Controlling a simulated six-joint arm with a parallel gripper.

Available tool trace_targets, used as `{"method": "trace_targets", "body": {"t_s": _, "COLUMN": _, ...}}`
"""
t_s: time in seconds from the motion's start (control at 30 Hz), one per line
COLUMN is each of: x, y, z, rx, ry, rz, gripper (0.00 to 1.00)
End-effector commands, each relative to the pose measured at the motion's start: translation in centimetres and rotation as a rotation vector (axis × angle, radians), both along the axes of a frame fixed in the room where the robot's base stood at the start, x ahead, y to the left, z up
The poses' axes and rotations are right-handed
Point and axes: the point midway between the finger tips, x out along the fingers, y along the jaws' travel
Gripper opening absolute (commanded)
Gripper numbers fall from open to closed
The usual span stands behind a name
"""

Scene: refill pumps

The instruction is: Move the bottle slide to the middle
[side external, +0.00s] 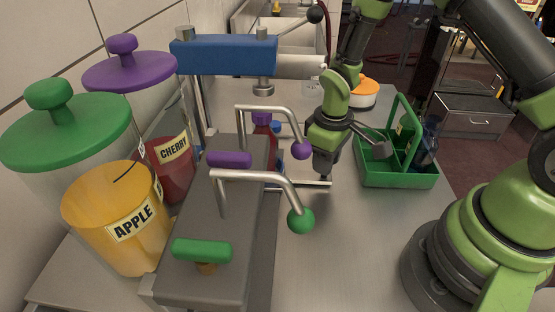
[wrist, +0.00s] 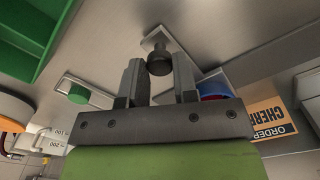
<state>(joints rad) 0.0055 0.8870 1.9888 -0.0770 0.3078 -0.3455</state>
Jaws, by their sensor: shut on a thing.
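The bottle slide shows in the side view as a thin metal strip (side external: 308,184) by the pump stand. Its dark round knob (wrist: 158,62) rises from a metal plate in the wrist view. My gripper (side external: 325,176) is low over the counter at the strip's right end. In the wrist view its two fingers (wrist: 160,84) are on either side of the knob, shut on it. A red bottle with a purple cap (side external: 262,120) and a blue-capped bottle (side external: 277,128) stand behind the pump spouts, partly hidden. I cannot see the slide's full length.
Pump spouts with purple (side external: 301,150) and green (side external: 301,219) balls reach out left of my gripper. A green caddy (side external: 397,178) stands at the right. Apple (side external: 115,220) and cherry (side external: 168,172) jars stand at the left. The front counter is clear.

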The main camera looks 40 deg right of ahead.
Motion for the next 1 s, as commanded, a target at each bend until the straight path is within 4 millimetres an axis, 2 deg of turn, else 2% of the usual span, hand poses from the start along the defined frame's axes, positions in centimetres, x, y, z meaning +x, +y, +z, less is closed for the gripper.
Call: {"method": "trace_targets", "body": {"t_s": 1.0, "x": -4.7, "y": 4.7, "z": 0.0, "rx": 0.0, "ry": 0.0, "rz": 0.002, "gripper": 0.12}}
